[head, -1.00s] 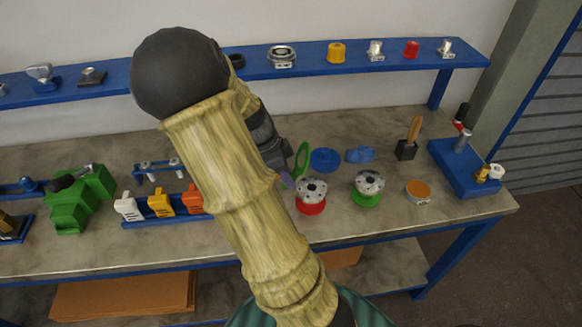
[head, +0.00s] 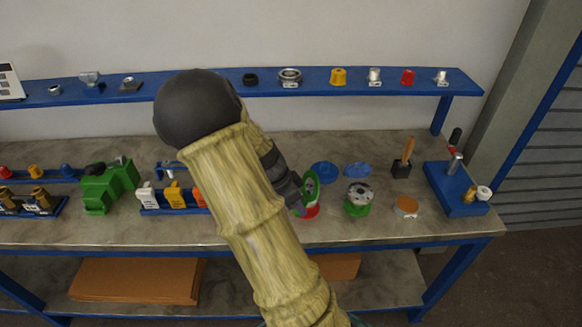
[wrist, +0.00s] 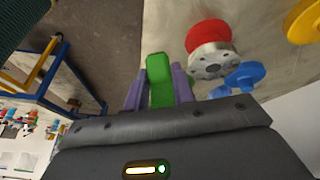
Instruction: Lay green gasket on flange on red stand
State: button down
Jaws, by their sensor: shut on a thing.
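The green gasket (head: 311,184) is a ring, tilted nearly upright, at the end of my arm in the head view. In the wrist view the gasket (wrist: 160,80) sits between the purple fingers of my gripper (wrist: 159,92), which is shut on it. The red stand (head: 312,212) shows just below the gasket in the head view; its flange is mostly hidden by gasket and gripper. In the wrist view the grey flange with bolt holes (wrist: 210,61) and the red stand (wrist: 207,34) lie right of the gasket, apart from it.
A similar flange (head: 360,192) on a green stand (head: 357,209) stands to the right. Blue discs (head: 323,172) lie behind. An orange-topped round part (head: 406,206) and a blue block with posts (head: 458,190) are further right. Coloured parts (head: 173,197) stand left of my arm.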

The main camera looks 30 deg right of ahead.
jog(key=w+a+f+n+t+y+p, duration=0.1)
jog(key=w+a+n+t+p, duration=0.2)
jog(key=a+n+p, duration=0.5)
jog(key=w+a+f+n+t+y+p, duration=0.1)
jog(key=w+a+n+t+p, duration=0.2)
jog(key=a+n+p, duration=0.4)
jog(key=w+a+n, duration=0.1)
jog(key=a+n, duration=0.2)
jog(key=n, duration=0.1)
jog(key=shift+a+f+t+p, duration=0.3)
jog(key=shift+f+p, duration=0.05)
jog(key=shift+p, duration=0.05)
jog(key=shift+w, duration=0.1)
